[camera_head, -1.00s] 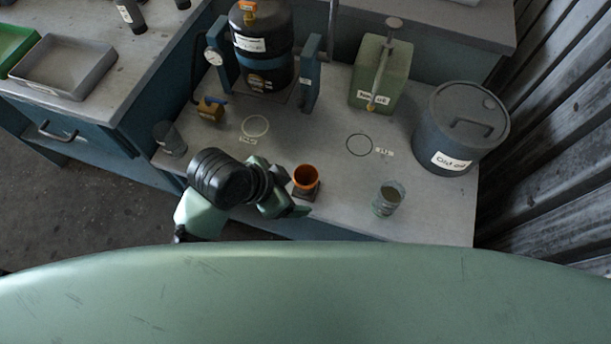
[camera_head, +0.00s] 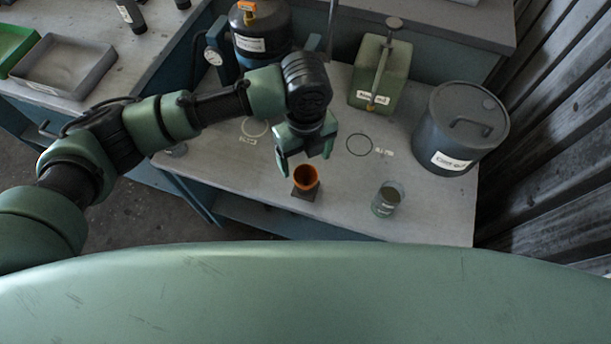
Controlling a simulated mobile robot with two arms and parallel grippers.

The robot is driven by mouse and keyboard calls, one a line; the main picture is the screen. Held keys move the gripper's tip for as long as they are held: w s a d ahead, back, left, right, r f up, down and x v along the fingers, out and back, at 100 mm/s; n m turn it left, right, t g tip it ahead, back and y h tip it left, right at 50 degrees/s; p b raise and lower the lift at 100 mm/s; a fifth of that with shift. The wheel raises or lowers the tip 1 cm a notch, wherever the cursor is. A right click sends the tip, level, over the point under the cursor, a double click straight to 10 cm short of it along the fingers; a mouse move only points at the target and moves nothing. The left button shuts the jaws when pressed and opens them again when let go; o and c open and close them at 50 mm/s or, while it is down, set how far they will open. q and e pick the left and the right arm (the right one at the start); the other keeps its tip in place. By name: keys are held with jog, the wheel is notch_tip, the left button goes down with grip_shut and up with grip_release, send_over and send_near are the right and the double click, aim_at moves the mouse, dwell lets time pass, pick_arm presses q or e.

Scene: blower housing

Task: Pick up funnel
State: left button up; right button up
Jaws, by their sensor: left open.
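The orange funnel (camera_head: 305,179) stands mouth up in a small dark square holder (camera_head: 304,193) near the front edge of the bench. My left gripper (camera_head: 305,164) is open, its two fingers pointing down toward the funnel. In the picture the fingertips lie just behind and to either side of the funnel's rim. I cannot tell whether they touch it. Nothing is between the fingers that I can see. My right gripper is not in view.
A glass jar (camera_head: 387,199) stands to the right of the funnel. A grey lidded bin (camera_head: 460,130) is at the right, and a green can (camera_head: 381,75) behind. A black canister (camera_head: 262,38) stands at the back left. An empty marked circle (camera_head: 359,145) is on the bench (camera_head: 430,205).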

aim_at(305, 174)
pick_arm(q)
notch_tip(305, 174, down, 7)
jog(key=shift+s+f+p, duration=0.15)
jog(key=shift+p, duration=0.35)
jog(key=shift+c, duration=0.4)
jog(key=c, duration=1)
